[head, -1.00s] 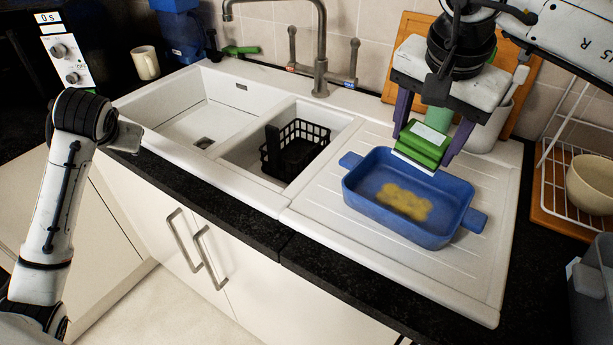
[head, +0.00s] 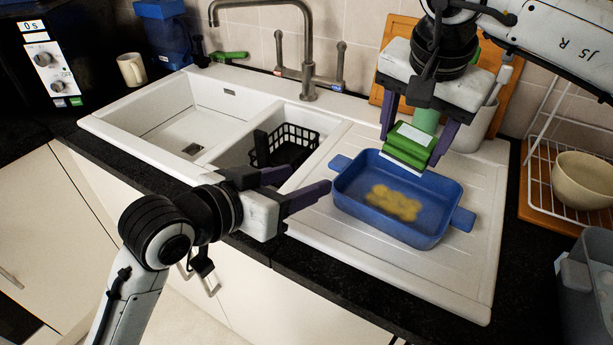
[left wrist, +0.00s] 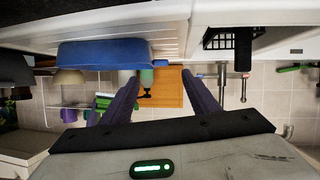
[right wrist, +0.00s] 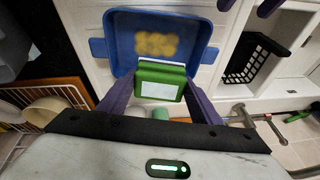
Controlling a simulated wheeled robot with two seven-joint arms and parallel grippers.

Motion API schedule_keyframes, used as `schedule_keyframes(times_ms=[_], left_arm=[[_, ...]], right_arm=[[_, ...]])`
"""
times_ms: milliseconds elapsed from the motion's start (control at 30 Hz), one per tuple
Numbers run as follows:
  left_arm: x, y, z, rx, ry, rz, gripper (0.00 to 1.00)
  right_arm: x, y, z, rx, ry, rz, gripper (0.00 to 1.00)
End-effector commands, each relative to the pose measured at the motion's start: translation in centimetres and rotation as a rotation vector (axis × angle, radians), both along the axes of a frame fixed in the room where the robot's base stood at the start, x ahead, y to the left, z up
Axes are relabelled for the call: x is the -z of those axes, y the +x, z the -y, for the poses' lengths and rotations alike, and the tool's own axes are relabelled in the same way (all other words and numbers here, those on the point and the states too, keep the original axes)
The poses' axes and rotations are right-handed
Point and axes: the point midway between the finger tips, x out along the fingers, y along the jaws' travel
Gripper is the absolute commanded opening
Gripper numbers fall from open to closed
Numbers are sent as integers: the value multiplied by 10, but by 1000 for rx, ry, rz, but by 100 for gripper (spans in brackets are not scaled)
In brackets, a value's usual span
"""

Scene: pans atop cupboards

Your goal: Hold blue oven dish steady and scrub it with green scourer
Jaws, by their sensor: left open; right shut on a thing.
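The blue oven dish (head: 382,231) sits upright on the drainer, with a yellowish stain (head: 393,203) on its inside floor. My right gripper (head: 412,150) is shut on the green scourer (head: 405,143), a block with a white label, over the dish's far side. I cannot tell whether the scourer touches the dish. The right wrist view shows the scourer (right wrist: 160,82) between the fingers, in front of the dish (right wrist: 122,50). My left gripper (head: 306,182) is open and empty, left of the dish near its left handle. The left wrist view shows the dish (left wrist: 95,55) beyond its fingers.
The white sink (head: 150,115) has two bowls to the left; a black basket (head: 290,150) stands in the smaller one. The tap (head: 309,60) rises behind. A white rack (head: 540,165) with a bowl (head: 583,180) and a grey container (head: 585,285) are at the right. The drainer's front is clear.

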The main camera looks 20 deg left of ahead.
Motion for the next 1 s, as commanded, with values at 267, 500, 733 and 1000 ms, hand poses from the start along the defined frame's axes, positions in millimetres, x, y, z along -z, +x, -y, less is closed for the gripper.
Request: schedule_keyframes(times_ms=[267, 500, 733, 1000], left_arm=[[16, 35, 13, 1, 0, -3, 55], [32, 74, 28, 2, 1, -2, 55], [43, 97, 35, 1, 2, -1, 55], [45, 102, 37, 0, 4, -1, 55]], right_arm=[[0, 0, 0, 0, 0, 0, 40], [0, 0, 0, 0, 0, 0, 40], [0, 0, 0, 0, 0, 0, 40], [0, 0, 0, 0, 0, 0, 40]])
